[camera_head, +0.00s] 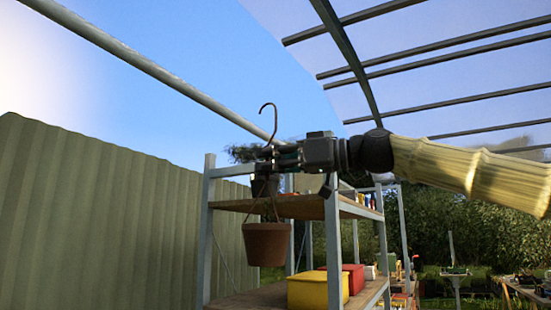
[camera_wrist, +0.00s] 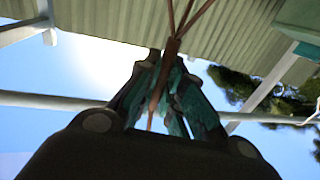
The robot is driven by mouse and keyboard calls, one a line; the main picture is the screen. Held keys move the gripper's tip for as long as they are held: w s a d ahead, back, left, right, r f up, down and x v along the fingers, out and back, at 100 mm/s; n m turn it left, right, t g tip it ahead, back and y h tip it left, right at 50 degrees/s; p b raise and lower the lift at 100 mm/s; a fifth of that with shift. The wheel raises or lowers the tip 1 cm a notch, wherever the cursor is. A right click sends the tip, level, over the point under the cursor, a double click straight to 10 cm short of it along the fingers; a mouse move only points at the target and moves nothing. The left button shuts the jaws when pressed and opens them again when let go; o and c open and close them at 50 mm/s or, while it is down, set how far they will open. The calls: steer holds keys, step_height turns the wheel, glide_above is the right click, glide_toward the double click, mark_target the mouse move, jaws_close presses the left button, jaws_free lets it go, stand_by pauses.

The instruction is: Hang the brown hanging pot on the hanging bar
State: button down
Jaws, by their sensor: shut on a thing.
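The brown hanging pot (camera_head: 267,245) hangs upright below my gripper (camera_head: 272,158) on thin wires. My gripper is shut on the pot's hanger stem, whose curved hook (camera_head: 270,106) rises above the fingers. In the wrist view, the hanger (camera_wrist: 172,45) runs between the fingers of my gripper (camera_wrist: 165,85); the pot is not visible there. The hanging bar (camera_head: 150,68) slopes from the upper left towards the hook in the head view. The hook overlaps the bar's lower end in the picture; I cannot tell their distance in depth. The bar also shows in the wrist view (camera_wrist: 60,101).
A metal shelf rack (camera_head: 207,235) with wooden boards stands behind the pot. A corrugated wall (camera_head: 100,220) is at the left. Open air surrounds the hook.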

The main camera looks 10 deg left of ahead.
steer(key=shift+w+a+f, duration=0.35)
steer(key=shift+a+f, duration=0.05)
steer(key=shift+a, duration=0.45)
steer(key=shift+w+a+f, duration=0.3)
steer(key=shift+a+f, duration=0.05)
steer(key=shift+a, duration=0.45)
steer(key=shift+w+a+f, duration=0.35)
steer(key=shift+a+f, duration=0.05)
steer(key=shift+a, duration=0.45)
steer(key=c, duration=1.5)
jaws_free()
steer(key=shift+f, duration=0.1)
steer(key=d, duration=0.4)
steer(key=s+d, duration=0.1)
steer(key=d, duration=0.3)
steer(key=s+d, duration=0.1)
steer(key=d, duration=0.3)
steer(key=shift+s, duration=0.15)
